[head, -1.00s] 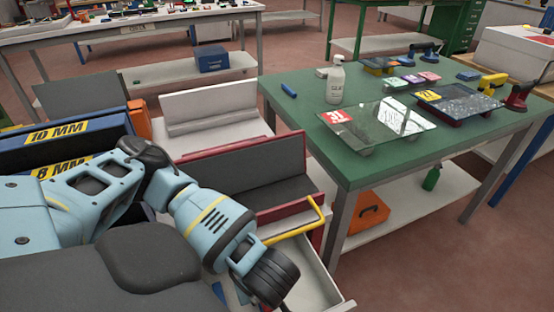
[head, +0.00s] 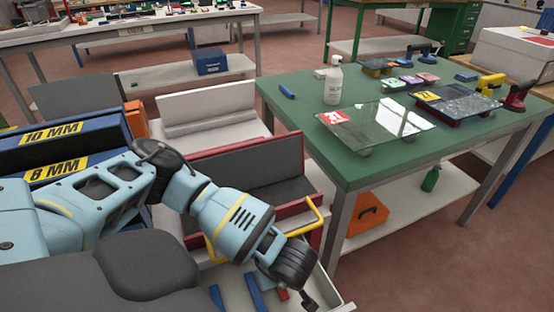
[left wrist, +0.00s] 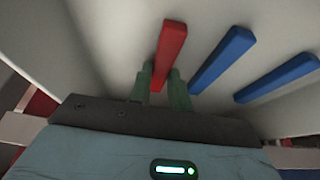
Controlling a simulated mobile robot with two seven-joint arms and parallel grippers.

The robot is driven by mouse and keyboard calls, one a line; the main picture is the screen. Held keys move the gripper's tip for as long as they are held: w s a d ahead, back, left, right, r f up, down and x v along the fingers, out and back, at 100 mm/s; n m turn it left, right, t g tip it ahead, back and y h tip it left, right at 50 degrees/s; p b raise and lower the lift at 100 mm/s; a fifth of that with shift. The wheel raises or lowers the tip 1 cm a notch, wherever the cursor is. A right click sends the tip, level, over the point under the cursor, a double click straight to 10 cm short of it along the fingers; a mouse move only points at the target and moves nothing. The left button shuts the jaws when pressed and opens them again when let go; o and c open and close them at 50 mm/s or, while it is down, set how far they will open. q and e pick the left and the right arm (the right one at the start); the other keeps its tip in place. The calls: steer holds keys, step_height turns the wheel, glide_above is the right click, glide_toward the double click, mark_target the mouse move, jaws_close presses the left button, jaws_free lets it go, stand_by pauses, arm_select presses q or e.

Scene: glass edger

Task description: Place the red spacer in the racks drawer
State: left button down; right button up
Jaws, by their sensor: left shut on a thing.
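The red spacer (left wrist: 171,48) is a short bar between the two fingers of my left gripper (left wrist: 161,88) in the left wrist view. The gripper is shut on it. In the head view the red spacer (head: 282,294) shows as a small red patch beside my left gripper (head: 300,297), whose fingers are mostly hidden there. Gripper and spacer are at the open pale drawer (head: 333,295) below the red-framed rack. I cannot tell whether the spacer touches the drawer floor. My right gripper is not in view.
Two blue spacers (left wrist: 222,60) lie in the drawer, right of the red one in the left wrist view. A yellow handle (head: 315,214) rises by the red-framed rack (head: 295,150). A green-topped table (head: 300,120) with a glass sheet (head: 385,125) stands to the right.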

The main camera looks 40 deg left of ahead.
arm_select(q)
steer(key=shift+f, duration=0.15)
steer(key=c, duration=1.3)
jaws_free()
steer(key=p+v, duration=0.1)
steer(key=v, duration=1.1)
steer(key=shift+s, duration=0.1)
